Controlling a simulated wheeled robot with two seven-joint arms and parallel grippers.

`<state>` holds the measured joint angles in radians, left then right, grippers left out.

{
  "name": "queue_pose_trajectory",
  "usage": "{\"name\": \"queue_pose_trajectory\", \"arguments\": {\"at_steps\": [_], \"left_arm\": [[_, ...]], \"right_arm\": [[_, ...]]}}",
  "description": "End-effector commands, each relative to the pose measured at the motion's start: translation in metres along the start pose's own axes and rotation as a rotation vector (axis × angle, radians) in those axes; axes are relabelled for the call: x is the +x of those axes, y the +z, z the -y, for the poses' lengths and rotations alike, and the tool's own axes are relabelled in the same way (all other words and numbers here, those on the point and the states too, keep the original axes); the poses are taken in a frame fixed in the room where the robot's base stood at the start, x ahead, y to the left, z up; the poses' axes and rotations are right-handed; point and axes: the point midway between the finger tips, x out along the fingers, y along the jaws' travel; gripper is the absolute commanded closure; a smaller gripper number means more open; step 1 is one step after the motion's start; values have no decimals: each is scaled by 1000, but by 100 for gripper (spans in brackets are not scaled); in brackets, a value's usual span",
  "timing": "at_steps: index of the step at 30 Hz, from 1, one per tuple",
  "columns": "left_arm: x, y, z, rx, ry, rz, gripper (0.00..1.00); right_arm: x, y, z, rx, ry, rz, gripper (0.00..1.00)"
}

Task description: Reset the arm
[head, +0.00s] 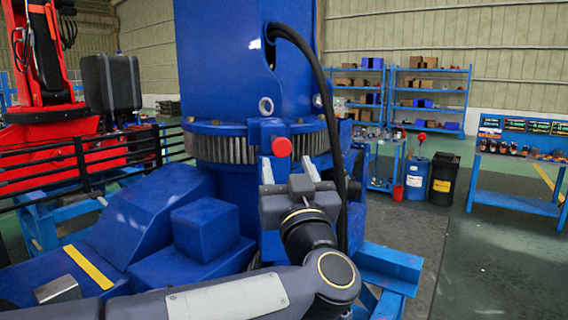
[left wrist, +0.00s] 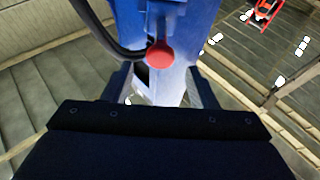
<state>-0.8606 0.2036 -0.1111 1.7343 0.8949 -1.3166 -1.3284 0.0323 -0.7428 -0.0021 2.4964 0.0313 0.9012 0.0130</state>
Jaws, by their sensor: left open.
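My left arm comes in from the lower left in the head view, and its gripper (head: 290,166) is raised in front of the blue crane column (head: 247,60). The gripper's two fingers are spread apart, with nothing seen between them. A red round button (head: 282,147) on the blue machine shows just above and between the fingertips. In the left wrist view the red button (left wrist: 160,54) lies ahead, between the fingers. Whether the gripper touches the machine cannot be told. My right gripper is in neither view.
A thick black cable (head: 328,95) hangs from the column close beside the gripper. A red crane (head: 45,75) stands behind black railings at left. Blue shelves (head: 430,95), a blue drum (head: 416,178), a black bin (head: 443,180) and a workbench (head: 515,200) stand at right. The floor there is open.

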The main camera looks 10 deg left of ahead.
Motion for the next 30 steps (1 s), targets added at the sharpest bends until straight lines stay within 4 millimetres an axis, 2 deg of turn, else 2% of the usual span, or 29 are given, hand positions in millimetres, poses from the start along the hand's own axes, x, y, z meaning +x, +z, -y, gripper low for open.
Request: {"name": "queue_pose_trajectory", "arguments": {"at_steps": [3, 7, 16, 20, 23, 25, 28, 30], "left_arm": [[-15, 1, 0, -1, 2, 0, 48], [-20, 0, 0, 0, 1, 0, 48], [-19, 0, 1, -4, 5, 0, 48], [-10, 7, 8, -50, 84, 4, 48], [-4, 21, 17, -124, 232, 30, 48], [-8, 36, 25, -180, 361, 80, 48], [-30, 67, 38, -238, 539, 209, 48], [-56, 93, 49, -265, 641, 337, 48]], "right_arm": [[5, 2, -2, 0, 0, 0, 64], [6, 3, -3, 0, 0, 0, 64], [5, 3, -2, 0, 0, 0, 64], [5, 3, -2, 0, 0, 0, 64], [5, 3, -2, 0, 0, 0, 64], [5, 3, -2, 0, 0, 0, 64], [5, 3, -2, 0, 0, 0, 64], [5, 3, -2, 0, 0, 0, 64]]}}
